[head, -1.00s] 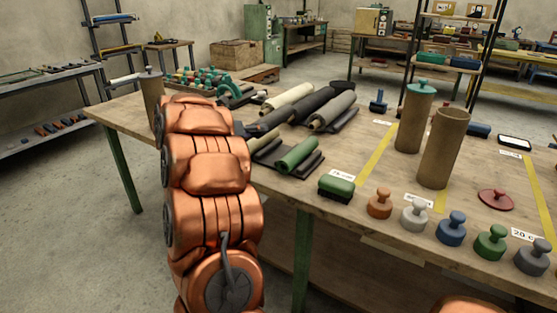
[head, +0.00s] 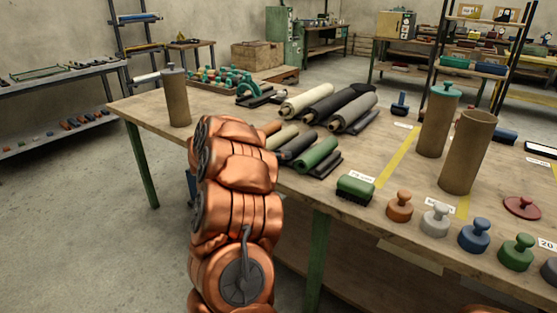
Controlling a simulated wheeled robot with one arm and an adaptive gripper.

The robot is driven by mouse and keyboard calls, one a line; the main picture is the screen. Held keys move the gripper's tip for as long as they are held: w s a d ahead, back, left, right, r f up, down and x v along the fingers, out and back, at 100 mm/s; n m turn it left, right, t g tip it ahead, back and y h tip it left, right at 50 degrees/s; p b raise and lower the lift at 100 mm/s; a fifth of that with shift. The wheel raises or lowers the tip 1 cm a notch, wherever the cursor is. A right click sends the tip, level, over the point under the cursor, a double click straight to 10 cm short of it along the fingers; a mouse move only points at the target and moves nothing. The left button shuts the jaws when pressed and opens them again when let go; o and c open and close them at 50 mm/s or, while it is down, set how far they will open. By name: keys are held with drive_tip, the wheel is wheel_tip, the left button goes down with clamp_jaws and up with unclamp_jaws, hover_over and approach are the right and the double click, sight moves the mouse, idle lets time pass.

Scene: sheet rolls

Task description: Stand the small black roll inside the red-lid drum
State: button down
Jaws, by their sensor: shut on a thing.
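My arm's copper links (head: 235,205) fill the centre-left of the head view, and my gripper is hidden behind or beyond them. What it holds does not show. An open, lidless brown drum (head: 468,155) stands upright at the right of the bench. A red lid (head: 522,207) with a knob lies on the bench to its right. I cannot tell for certain which roll is the small black one; a short dark roll (head: 297,146) lies among the small rolls, beside a green roll (head: 318,153).
A teal-lidded drum (head: 436,125) stands just behind the open one. A grey-lidded drum (head: 177,97) stands at the far left. Large cream (head: 305,101), black (head: 332,104) and grey (head: 354,112) rolls lie mid-bench. Several knobbed weights (head: 435,220) and a green-topped brush (head: 355,188) line the front edge.

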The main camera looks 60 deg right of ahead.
idle(0.3)
drive_tip(key=shift+c, duration=1.5)
unclamp_jaws()
drive_tip(key=shift+f, duration=0.15)
drive_tip(key=v, duration=1.2)
drive_tip(key=shift+p, duration=0.3)
